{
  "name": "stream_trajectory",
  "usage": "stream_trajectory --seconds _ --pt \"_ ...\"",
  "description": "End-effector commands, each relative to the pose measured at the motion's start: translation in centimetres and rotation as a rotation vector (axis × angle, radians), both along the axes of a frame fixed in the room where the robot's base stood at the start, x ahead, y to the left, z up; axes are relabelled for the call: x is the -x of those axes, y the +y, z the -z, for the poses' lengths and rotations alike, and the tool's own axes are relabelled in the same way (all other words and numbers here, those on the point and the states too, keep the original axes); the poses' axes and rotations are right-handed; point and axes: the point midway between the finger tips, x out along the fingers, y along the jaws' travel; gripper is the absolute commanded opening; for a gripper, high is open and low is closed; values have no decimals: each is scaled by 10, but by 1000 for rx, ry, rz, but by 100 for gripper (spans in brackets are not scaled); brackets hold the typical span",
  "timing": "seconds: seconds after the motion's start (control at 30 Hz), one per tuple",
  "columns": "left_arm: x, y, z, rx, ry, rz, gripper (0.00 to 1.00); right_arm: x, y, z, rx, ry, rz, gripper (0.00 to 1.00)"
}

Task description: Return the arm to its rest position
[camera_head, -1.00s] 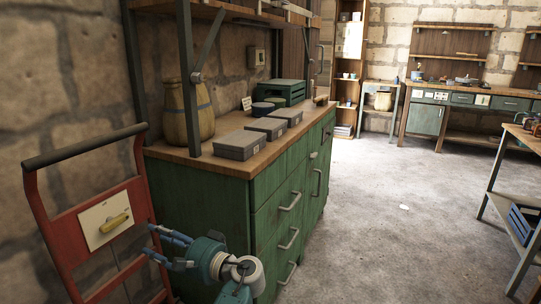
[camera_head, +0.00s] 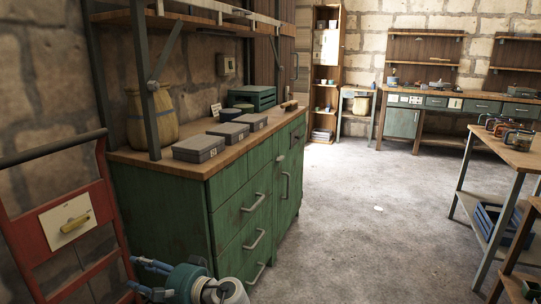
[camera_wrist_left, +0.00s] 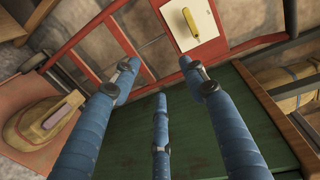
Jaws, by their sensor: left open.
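My left gripper (camera_head: 134,273) is low in the head view, in front of the green cabinet's near end and beside the red hand truck. Its blue fingers point left and are spread apart. In the left wrist view the gripper (camera_wrist_left: 158,76) shows three blue fingers, open with nothing between them. My left wrist is partly cut off by the bottom edge of the head view. My right gripper is not in view.
The green drawer cabinet (camera_head: 165,205) carries grey boxes (camera_head: 198,148) and a tan jar (camera_head: 151,118). Open floor (camera_head: 355,220) lies to the right.

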Motion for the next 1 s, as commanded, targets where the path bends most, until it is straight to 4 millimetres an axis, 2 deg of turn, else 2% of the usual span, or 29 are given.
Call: stream_trajectory --seconds 0.17,0.37,0.47,0.5,0.6,0.7,0.8,1.0 --pt "23 6 44 116 19 0 44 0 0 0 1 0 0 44" --pt "67 10 111 317 41 -3 44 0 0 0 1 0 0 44" --pt "106 7 156 469 57 -5 44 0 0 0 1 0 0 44" --pt "127 3 175 548 65 -7 44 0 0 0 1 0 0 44" --pt "183 -13 214 754 81 -7 44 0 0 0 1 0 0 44" --pt "225 -33 231 915 92 -2 44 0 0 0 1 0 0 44" --pt "258 -51 237 1035 104 4 44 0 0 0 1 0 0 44" --pt "309 -84 232 1216 128 21 44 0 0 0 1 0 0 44"
